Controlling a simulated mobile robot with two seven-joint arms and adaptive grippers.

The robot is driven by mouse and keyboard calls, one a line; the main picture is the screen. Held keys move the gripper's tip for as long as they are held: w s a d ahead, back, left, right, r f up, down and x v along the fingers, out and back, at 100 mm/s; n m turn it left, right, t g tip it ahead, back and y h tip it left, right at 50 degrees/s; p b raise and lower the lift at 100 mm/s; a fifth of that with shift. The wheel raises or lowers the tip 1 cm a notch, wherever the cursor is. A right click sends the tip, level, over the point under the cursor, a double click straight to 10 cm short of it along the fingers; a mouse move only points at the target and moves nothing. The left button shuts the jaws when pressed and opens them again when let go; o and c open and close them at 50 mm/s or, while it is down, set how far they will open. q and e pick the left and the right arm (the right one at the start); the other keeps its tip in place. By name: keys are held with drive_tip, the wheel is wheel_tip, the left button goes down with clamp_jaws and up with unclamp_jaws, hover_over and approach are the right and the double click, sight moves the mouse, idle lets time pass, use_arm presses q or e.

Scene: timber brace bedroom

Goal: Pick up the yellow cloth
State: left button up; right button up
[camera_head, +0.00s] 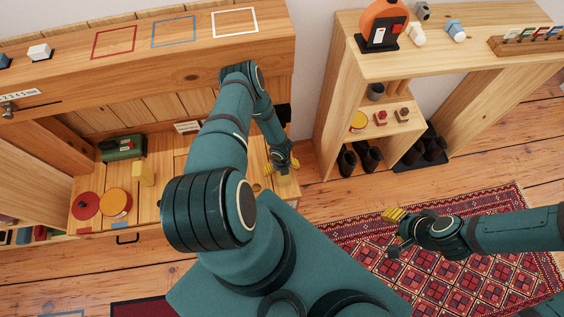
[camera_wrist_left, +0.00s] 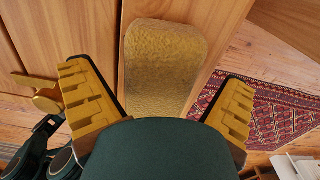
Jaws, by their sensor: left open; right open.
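The yellow cloth (camera_wrist_left: 165,60) is a fuzzy, round-cornered, mustard-coloured piece lying on a wooden surface in the left wrist view. Its lower end is hidden behind the dark gripper body. My left gripper (camera_wrist_left: 157,88) is open, with one yellow-padded finger on each side of the cloth and visible gaps to both. In the head view my left gripper (camera_head: 281,166) is over the right end of the wooden desk, and the cloth is mostly hidden there. My right gripper (camera_head: 392,231) is open and empty above the patterned rug.
The desk's lower top (camera_head: 150,205) holds a red round item (camera_head: 86,206), an orange one (camera_head: 116,202), a pale yellow block (camera_head: 143,173) and a green box (camera_head: 122,147). A shelf unit (camera_head: 345,90) stands right of the desk. A red rug (camera_head: 480,262) covers the floor.

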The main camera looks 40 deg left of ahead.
use_arm(q)
drive_tip(key=c, duration=1.3)
drive_tip(key=shift+o, duration=0.2)
drive_tip(key=shift+r, duration=0.2)
